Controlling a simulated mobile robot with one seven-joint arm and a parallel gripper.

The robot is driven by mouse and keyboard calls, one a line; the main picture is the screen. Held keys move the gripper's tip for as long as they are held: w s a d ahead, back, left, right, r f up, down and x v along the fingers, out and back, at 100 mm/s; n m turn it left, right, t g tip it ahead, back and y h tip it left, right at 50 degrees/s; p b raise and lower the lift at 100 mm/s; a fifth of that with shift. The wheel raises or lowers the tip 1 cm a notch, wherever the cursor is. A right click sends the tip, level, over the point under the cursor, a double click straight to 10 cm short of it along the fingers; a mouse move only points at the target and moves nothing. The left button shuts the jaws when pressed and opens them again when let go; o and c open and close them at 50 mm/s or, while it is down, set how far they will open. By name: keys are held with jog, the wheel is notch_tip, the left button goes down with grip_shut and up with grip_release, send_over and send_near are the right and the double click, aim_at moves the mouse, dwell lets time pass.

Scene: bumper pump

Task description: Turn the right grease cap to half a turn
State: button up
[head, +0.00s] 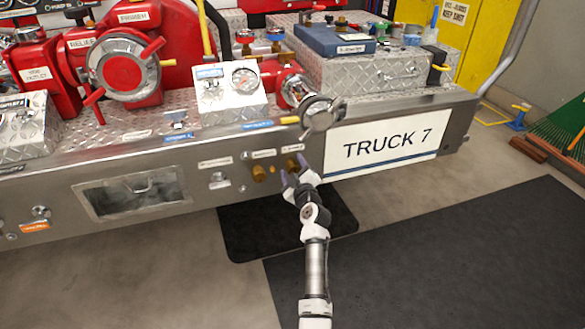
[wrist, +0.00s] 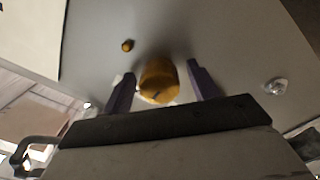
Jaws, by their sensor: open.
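The right grease cap (head: 291,164) is a brass knob on the truck's steel bumper face, below a small label. The left grease cap (head: 258,173) is a similar brass knob to its left. My gripper (head: 293,174) is at the right cap, with its purple fingers spread. In the wrist view, the right cap (wrist: 158,78) sits between the two open fingers, with a visible gap on each side. A short dark mark shows on its face near the lower edge. My gripper partly hides the cap in the head view.
A small brass fitting (wrist: 128,45) sits close to the cap. The white TRUCK 7 plate (head: 385,146) is to the right. A round metal cap with handles (head: 319,115) juts out above my gripper. A black mat (head: 245,240) lies on the floor below.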

jog(key=shift+c, duration=0.3)
jog(key=c, duration=0.9)
jog(key=shift+m, duration=0.4)
